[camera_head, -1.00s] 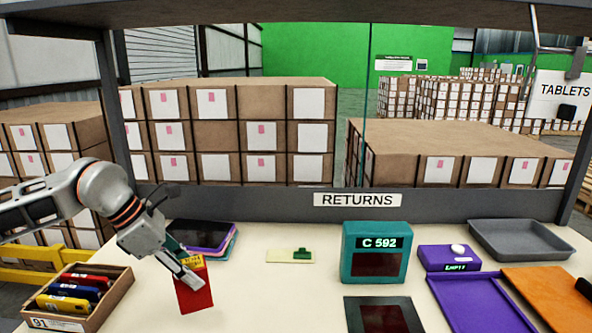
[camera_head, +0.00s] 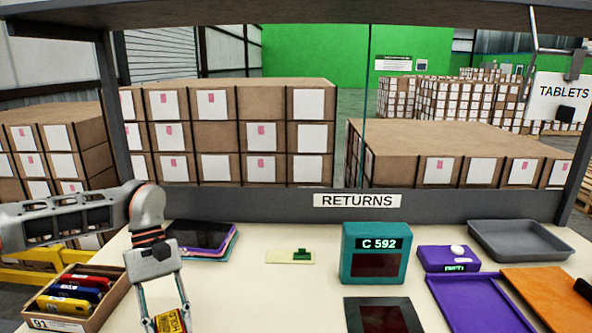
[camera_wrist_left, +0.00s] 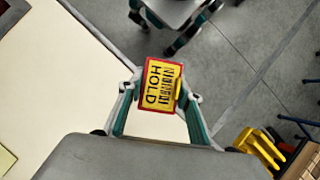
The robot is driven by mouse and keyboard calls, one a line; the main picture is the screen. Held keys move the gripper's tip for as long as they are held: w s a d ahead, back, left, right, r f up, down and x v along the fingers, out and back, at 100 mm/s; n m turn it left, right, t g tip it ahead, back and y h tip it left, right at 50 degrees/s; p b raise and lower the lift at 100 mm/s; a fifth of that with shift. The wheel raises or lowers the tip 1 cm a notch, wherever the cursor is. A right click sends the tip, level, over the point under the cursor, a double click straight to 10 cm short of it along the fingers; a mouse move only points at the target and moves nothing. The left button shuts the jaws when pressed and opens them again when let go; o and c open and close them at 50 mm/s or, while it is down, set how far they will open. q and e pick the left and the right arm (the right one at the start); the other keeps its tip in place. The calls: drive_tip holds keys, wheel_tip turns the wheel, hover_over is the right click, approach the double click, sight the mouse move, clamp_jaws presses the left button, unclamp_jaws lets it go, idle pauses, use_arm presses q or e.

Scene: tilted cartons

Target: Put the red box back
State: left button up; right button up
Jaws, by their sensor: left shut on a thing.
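The red box shows its yellow label reading HOLD, with a red border, in the left wrist view (camera_wrist_left: 160,84). My left gripper (camera_wrist_left: 160,92) is shut on it, one finger at each side. In the head view my left gripper (camera_head: 164,316) is low at the bottom edge, and only the box's yellow label end (camera_head: 170,322) shows there; the rest is cut off. An open carton (camera_head: 117,297) marked 91 stands to its left, with red, blue and yellow boxes leaning inside. A grey and teal shape (camera_wrist_left: 178,14) in the wrist view looks like my right gripper; its jaws are unclear.
Stacked tablets (camera_head: 203,238) lie behind my left arm. A teal C 592 display unit (camera_head: 375,228), a dark pad (camera_head: 383,315), a purple tray (camera_head: 482,305) and a grey tray (camera_head: 520,240) stand to the right.

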use_arm(q)
drive_tip(key=s+m+y, duration=0.1)
drive_tip(key=s+m, duration=0.1)
drive_tip(key=m, duration=0.1)
drive_tip(key=s+f+m+y, duration=0.1)
drive_tip(key=s+m+y, duration=0.1)
drive_tip(key=m, duration=0.1)
drive_tip(key=shift+a+f+g, duration=0.15)
drive_tip(key=shift+f+g, duration=0.05)
drive_tip(key=shift+g, duration=0.2)
